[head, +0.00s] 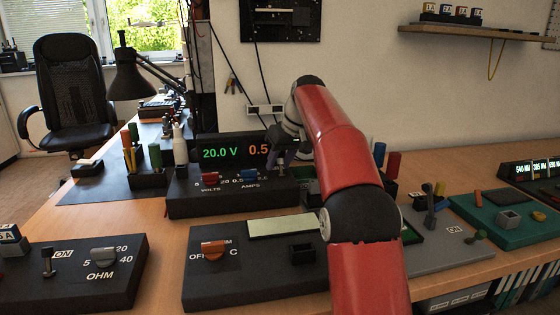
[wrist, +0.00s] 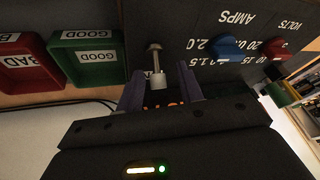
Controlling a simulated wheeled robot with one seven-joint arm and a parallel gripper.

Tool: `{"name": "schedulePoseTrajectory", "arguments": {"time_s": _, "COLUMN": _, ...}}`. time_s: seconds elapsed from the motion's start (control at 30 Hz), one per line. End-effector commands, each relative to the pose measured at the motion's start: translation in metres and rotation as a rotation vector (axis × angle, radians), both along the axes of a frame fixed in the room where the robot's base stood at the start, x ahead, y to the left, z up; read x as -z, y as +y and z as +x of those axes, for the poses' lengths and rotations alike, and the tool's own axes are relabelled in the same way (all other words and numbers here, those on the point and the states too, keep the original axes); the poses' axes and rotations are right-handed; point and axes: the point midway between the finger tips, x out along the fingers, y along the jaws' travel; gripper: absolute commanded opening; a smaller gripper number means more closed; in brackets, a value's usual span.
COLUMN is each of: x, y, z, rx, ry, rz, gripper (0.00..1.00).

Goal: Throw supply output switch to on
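The supply (head: 222,200) is a dark box on the bench with a lit display (head: 230,153) reading 20.0 V and a second value starting 0.5, partly hidden by my arm. It has a red VOLTS knob (head: 210,179) and a blue AMPS knob (head: 249,175). A small metal toggle switch (wrist: 155,58) stands at the panel's end beside the AMPS knob. My gripper (wrist: 160,76) is open, its two purple fingers either side of the toggle near their tips. Contact cannot be told. In the head view my gripper (head: 281,158) is over the supply's right end.
A green GOOD tray (wrist: 108,66) and a red BAD tray (wrist: 45,82) lie beside the supply. A thermometer-like box with an orange knob (head: 213,248) and an OHM box (head: 72,275) stand in front. A grey panel (head: 450,250) is at right.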

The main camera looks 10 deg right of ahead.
Motion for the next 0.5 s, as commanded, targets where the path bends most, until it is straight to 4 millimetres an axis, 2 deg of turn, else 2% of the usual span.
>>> {"name": "schedulePoseTrajectory", "arguments": {"time_s": 0.17, "x": -0.012, "y": -0.003, "z": -0.003, "rx": 0.001, "ry": -0.003, "rz": 0.000, "gripper": 0.37}}
{"name": "schedulePoseTrajectory", "arguments": {"time_s": 0.4, "x": -0.050, "y": -0.015, "z": -0.017, "rx": 0.002, "ry": -0.005, "rz": -0.001, "gripper": 0.37}}
{"name": "schedulePoseTrajectory", "arguments": {"time_s": 0.5, "x": -0.059, "y": -0.016, "z": -0.019, "rx": 0.001, "ry": -0.002, "rz": 0.000, "gripper": 0.37}}
